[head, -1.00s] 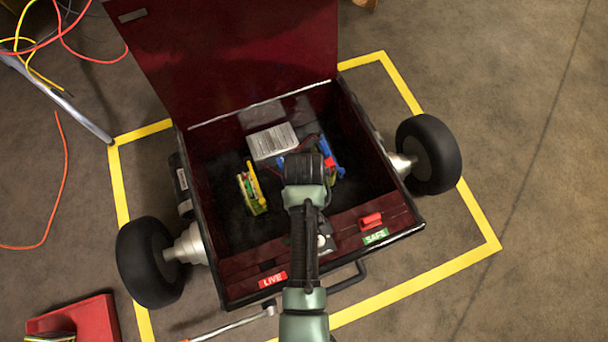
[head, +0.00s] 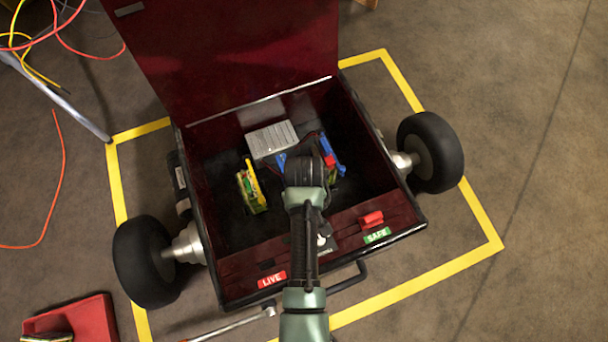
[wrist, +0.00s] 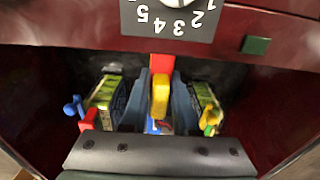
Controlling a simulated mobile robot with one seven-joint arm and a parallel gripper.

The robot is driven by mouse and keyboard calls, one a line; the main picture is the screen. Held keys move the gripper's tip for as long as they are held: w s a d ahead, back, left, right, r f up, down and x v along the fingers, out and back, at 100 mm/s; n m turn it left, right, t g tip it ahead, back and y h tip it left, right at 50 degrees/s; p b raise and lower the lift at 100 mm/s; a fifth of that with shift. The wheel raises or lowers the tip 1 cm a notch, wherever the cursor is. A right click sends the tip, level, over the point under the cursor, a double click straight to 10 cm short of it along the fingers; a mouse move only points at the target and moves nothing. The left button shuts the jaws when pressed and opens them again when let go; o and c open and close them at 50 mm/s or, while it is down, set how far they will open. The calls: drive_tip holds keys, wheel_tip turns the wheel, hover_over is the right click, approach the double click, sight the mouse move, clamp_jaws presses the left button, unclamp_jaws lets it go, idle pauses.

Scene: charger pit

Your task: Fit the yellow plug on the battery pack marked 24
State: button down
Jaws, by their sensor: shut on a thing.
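My gripper (wrist: 159,103) is shut on a yellow plug (wrist: 160,94), down inside the dark red box. A red piece shows just beyond the plug; I cannot tell if it joins it. In the wrist view one battery pack (wrist: 104,96) stands left of the fingers, with blue and red connector parts at its near end. Another pack (wrist: 204,98) stands to the right, with a yellow connector part; in the head view it is the yellow-green pack (head: 251,188) left of my arm. The plug is apart from both packs. The number 24 cannot be read on either.
The box's raised lid (head: 230,50) stands behind. A grey-white block (head: 272,139) sits at the back inside. The front panel has a dial (wrist: 170,12), a red switch (head: 371,219) and LIVE and SAFE labels. The box walls are close on both sides.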

drive_tip(key=shift+f, duration=0.15)
drive_tip(key=c, duration=0.6)
unclamp_jaws()
wheel_tip(320, 180, up, 13)
drive_tip(key=p, duration=0.7)
drive_tip(key=shift+p, duration=0.4)
